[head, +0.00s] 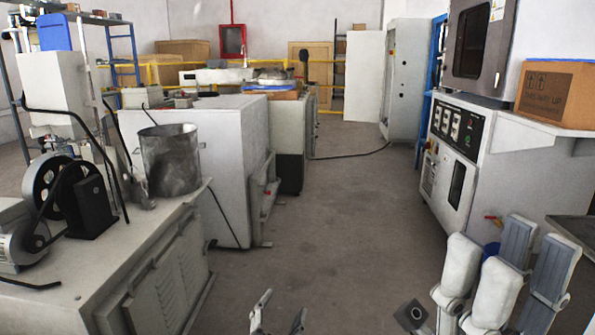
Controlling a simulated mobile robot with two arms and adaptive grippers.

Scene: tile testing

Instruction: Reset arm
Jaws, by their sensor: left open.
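My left gripper (281,308) shows at the bottom edge of the head view, left of centre. Its two fingertips point up and stand apart, with bare floor between them. It is open and empty; the rest of it is cut off by the frame. My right gripper (506,270) is at the bottom right, close to the camera. Its white and grey finger parts point up, in front of the lower part of a white machine. I see nothing held in it, but how far its jaws are apart is unclear.
A white bench (150,245) with a motor and a metal bucket (171,160) stands at the left. A white control cabinet (455,165) and a shelf with a cardboard box (556,93) stand at the right. The floor aisle (345,205) between is clear except for a cable farther back.

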